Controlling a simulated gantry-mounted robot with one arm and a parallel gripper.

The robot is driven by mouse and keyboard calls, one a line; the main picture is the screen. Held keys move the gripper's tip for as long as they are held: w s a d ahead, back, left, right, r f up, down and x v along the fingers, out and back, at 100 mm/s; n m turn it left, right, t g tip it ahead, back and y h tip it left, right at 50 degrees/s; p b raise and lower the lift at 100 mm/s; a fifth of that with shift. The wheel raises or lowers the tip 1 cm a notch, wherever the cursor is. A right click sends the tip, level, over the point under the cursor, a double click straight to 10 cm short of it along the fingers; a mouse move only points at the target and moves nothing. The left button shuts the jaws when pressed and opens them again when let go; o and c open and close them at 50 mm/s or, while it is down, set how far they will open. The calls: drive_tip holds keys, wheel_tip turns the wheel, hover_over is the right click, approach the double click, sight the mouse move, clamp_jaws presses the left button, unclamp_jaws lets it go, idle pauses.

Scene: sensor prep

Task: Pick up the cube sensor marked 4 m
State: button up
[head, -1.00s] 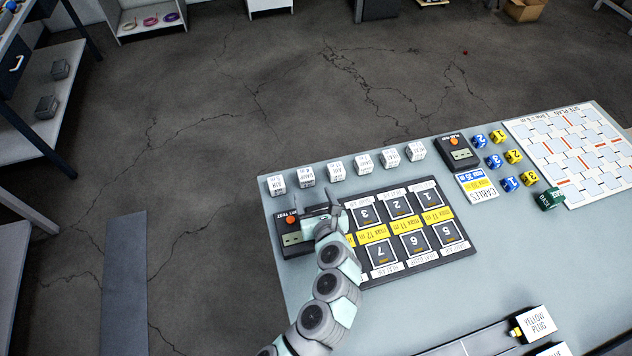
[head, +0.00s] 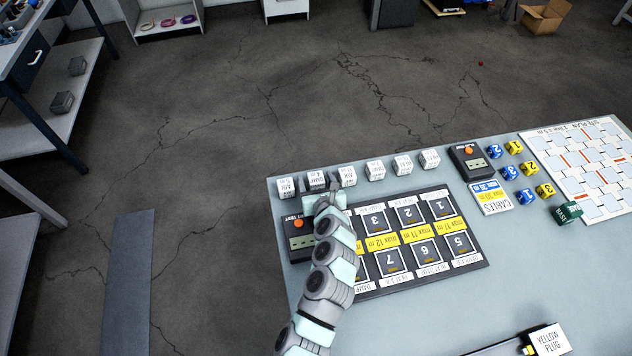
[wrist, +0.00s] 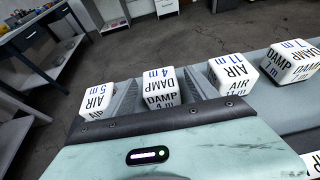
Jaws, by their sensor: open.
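The cube sensor marked DAMP 4 m (wrist: 160,88) is white with black and blue print. It is the second from the left in a row of white cubes, and it also shows in the head view (head: 316,179). My gripper (wrist: 162,92) is open, with one finger on each side of this cube. The cube sits between the fingers, and a contact with either finger cannot be made out. In the head view my gripper (head: 323,190) is at the near side of the cube and hides its lower part.
The AIR 5 m cube (wrist: 97,101) stands close left, and the AIR 11 m cube (wrist: 233,73) close right. A dark box with an orange button (head: 299,238) lies near my wrist. The black numbered board (head: 420,275) is to the right. The table's far edge is just behind the row.

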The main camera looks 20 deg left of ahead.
clamp_jaws()
idle(0.8)
drive_tip(key=shift+r, duration=0.1)
